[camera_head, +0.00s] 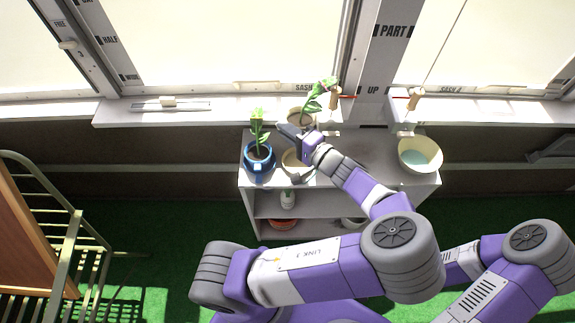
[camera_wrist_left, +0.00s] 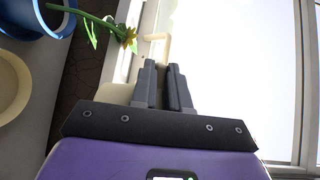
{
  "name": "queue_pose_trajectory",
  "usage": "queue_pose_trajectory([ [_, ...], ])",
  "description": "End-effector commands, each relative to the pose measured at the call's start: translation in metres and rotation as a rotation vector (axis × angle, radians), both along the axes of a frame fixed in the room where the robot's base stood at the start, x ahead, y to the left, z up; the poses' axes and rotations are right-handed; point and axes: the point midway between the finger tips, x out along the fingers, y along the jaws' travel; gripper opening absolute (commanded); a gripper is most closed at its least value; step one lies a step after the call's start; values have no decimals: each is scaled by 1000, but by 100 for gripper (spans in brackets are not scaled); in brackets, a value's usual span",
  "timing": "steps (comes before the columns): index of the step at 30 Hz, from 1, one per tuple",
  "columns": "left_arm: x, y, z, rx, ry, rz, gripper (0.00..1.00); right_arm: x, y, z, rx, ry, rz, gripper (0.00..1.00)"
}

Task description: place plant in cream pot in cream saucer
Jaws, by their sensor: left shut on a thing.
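The plant in the cream pot (camera_head: 300,118) shows in the head view at the back of the shelf top, by the window sill, with its green leaves (camera_head: 318,98) leaning right. My left gripper (camera_head: 291,132) is shut at the pot's near side, its fingers partly covering the pot. Its fingers (camera_wrist_left: 163,86) also show close together in the left wrist view. The cream saucer (camera_head: 292,165) is on the shelf top, nearer than the pot and partly hidden by the gripper. A cream round rim, apparently the saucer (camera_wrist_left: 10,88), shows at the wrist view's left edge. My right gripper is out of view.
A blue pot (camera_head: 259,160) with a yellow-flowered plant stands left of the saucer. A cream bowl (camera_head: 420,157) stands on the shelf's right end. The window sill (camera_head: 220,112) runs behind the white shelf (camera_head: 355,190). A green metal chair (camera_head: 70,240) is at left.

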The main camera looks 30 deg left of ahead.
Motion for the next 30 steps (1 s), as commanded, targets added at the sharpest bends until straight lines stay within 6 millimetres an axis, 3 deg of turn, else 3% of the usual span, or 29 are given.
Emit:
queue_pose_trajectory([
  [1,0,1,-18,3,1,2,0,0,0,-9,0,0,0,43],
  [6,0,1,-64,4,2,2,0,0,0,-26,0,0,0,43],
  [12,0,0,-107,2,0,1,0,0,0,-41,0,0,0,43],
  [20,0,0,-126,1,-1,1,0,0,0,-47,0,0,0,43],
  [27,0,0,-161,1,-1,2,0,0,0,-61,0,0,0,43],
  [30,0,0,-163,0,-3,2,0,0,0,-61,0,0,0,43],
])
